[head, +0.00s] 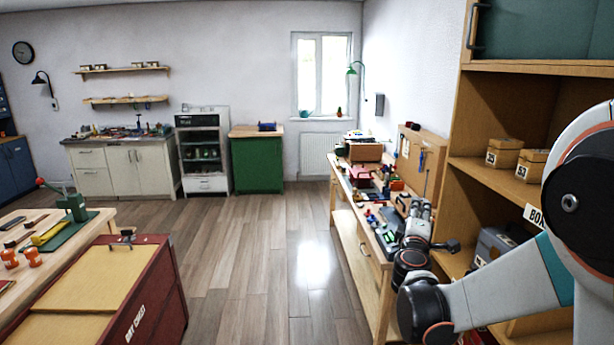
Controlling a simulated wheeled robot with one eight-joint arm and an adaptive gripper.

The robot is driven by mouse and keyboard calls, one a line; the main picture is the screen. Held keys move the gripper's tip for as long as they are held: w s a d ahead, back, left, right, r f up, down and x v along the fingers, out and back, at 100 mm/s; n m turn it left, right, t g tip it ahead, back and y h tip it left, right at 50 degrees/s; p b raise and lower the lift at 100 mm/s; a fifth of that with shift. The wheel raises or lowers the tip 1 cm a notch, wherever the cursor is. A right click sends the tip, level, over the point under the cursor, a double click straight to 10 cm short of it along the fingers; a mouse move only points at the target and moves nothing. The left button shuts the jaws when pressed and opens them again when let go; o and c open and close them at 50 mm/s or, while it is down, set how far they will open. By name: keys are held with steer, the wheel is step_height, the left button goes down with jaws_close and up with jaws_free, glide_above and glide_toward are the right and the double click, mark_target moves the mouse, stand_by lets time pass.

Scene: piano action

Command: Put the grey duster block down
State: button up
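My gripper (421,208) is at the right of the head view, at the end of my arm, over or beside the long wooden workbench (346,222). It points away from the camera, and its fingers are small here. I cannot tell whether they are open or shut, or whether anything is between them. I cannot make out the grey duster block; it may be hidden by the gripper or too small to pick out among the items on the bench.
The bench top is crowded with small tools, a red box (371,181) and an upright wooden board (421,158). A shelf unit (478,92) stands close on the right. A red chest (161,290) is at lower left. The wooden floor (272,265) between is clear.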

steer(key=a+f+n+y+b, duration=0.2)
steer(key=a+f+y+b, duration=0.1)
steer(key=f, duration=0.6)
steer(key=s+a+f+n+t+y+b, duration=0.1)
steer(key=a+f+n+y+b, duration=0.1)
steer(key=a+f+b, duration=0.4)
step_height(320, 180, down, 3)
steer(key=shift+s+f+n+y, duration=0.15)
steer(key=shift+n+y, duration=0.15)
steer(key=shift+y, duration=0.6)
steer(key=shift+a, duration=0.1)
